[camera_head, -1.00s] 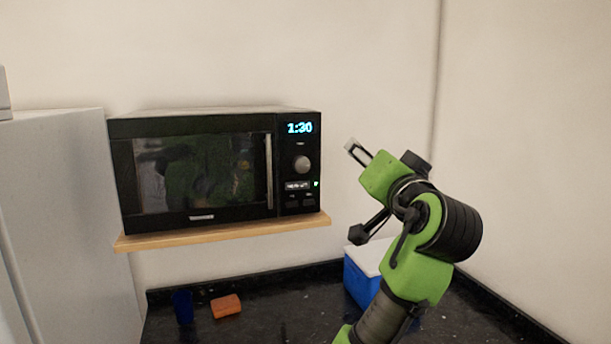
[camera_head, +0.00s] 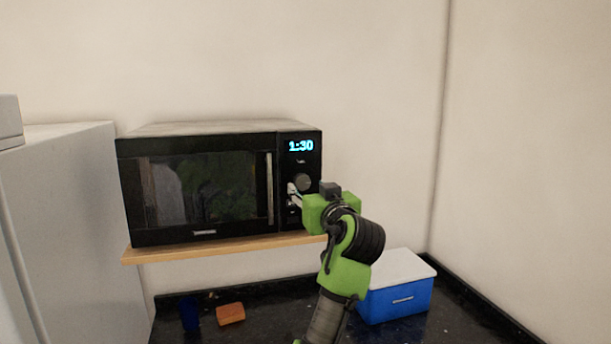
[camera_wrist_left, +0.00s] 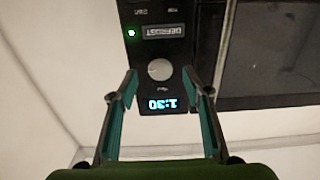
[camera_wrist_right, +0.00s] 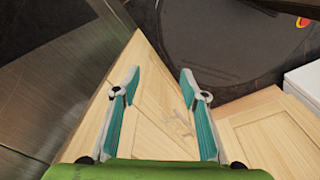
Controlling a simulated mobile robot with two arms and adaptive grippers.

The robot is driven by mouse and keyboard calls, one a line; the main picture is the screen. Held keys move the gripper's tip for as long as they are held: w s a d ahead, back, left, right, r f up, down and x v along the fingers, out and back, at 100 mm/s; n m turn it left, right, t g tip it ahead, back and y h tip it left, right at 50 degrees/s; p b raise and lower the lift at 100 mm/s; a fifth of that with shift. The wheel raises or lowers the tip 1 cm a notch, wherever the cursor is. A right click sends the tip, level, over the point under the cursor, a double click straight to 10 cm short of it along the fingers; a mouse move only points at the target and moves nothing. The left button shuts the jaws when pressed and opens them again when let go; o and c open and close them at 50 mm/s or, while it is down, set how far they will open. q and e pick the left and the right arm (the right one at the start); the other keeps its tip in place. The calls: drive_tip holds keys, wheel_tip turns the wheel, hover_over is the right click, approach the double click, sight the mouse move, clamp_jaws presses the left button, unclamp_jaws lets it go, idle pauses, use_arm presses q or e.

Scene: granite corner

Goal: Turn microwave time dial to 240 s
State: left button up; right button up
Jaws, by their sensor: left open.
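The black microwave (camera_head: 130,200) sits on a wooden shelf with its door shut. Its display (camera_head: 300,146) reads 1:30. The round grey time dial (camera_head: 304,182) is below the display. My left gripper (camera_head: 293,196) is in front of the control panel, close to the dial. In the left wrist view, which shows the panel upside down, the dial (camera_wrist_left: 160,70) appears between the two open fingers, with no clear contact. My right gripper (camera_wrist_right: 160,72) is open and empty in the right wrist view.
A blue box with a white lid (camera_head: 395,300), an orange sponge (camera_head: 230,314) and a dark blue cup (camera_head: 190,314) are on the dark counter below. A white cabinet (camera_head: 60,220) stands at left. Wooden cabinet fronts (camera_wrist_right: 150,120) show below my right gripper.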

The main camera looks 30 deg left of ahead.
sight(304, 184)
use_arm(q)
drive_tip(key=shift+p+x, duration=0.55)
drive_tip(key=shift+x, duration=1.1)
drive_tip(key=c, duration=1.1)
drive_tip(key=shift+o, duration=0.2)
drive_tip(key=shift+m, duration=0.3)
